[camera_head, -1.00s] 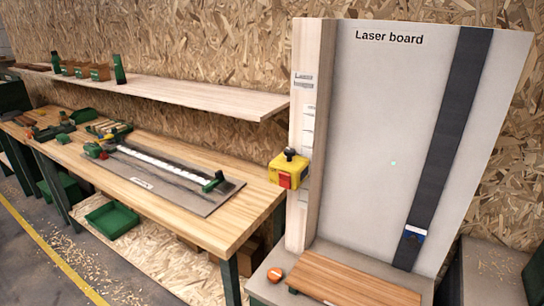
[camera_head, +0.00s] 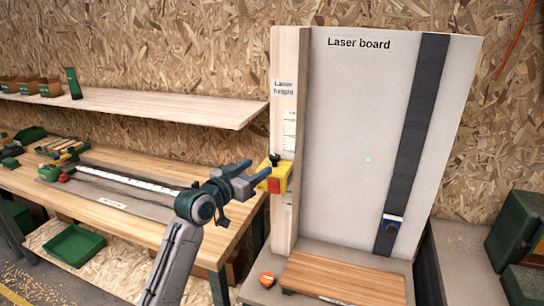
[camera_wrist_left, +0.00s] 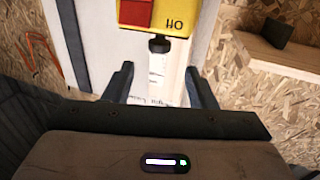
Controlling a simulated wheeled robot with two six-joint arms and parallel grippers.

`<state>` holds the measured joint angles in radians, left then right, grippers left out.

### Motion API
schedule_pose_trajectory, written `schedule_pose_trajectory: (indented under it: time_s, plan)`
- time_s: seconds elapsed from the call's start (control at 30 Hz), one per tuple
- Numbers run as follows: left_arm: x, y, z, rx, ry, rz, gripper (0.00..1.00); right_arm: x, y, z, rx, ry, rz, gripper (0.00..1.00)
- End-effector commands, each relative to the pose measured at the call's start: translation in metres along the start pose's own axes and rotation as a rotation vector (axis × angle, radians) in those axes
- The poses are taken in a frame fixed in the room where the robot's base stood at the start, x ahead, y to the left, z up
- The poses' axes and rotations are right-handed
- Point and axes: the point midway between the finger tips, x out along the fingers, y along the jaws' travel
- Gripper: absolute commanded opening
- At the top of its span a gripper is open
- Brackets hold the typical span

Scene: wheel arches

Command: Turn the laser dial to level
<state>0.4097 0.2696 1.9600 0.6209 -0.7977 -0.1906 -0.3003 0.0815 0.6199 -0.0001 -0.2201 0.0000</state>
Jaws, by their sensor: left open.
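The laser is a yellow box (camera_head: 279,178) with a red front, mounted on the pale wooden upright at the left edge of the laser board (camera_head: 345,120). Its black dial (camera_head: 274,159) stands on top. In the left wrist view the yellow box (camera_wrist_left: 185,14) is at the top edge and the black dial (camera_wrist_left: 159,44) points down from it. My left gripper (camera_head: 255,173) is open and empty, just left of the laser. In the left wrist view the dial lies ahead of and between the open fingers (camera_wrist_left: 157,78). The right gripper is out of view.
A small pale green dot (camera_head: 368,159) shows on the board. A black strip (camera_head: 415,130) with a dark blue piece (camera_head: 392,226) runs down its right side. A wooden plank (camera_head: 340,278) and an orange button (camera_head: 267,279) are below. A shelf (camera_head: 150,105) and workbench (camera_head: 130,215) stand left.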

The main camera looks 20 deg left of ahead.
Motion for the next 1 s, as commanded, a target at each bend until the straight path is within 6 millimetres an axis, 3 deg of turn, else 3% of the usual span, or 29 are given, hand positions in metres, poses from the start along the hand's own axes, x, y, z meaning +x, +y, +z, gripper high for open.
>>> schedule_pose_trajectory:
  time_s: [0.2,0.4,0.6,0.87,1.0]
  plan:
    - [0.044,0.001,-0.004,-0.004,-0.002,0.0,0.51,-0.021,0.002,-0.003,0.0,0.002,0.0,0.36]
    - [0.075,0.0,-0.003,-0.003,-0.001,0.0,0.51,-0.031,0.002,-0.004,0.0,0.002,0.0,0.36]
    - [0.088,0.0,0.0,-0.001,-0.002,0.0,0.51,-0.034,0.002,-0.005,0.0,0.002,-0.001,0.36]
    - [0.089,0.0,0.001,0.0,-0.001,-0.001,0.51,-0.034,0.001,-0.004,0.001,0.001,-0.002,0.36]
    - [0.089,0.0,0.001,0.0,-0.002,-0.001,0.28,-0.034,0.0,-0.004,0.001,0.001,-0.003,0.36]
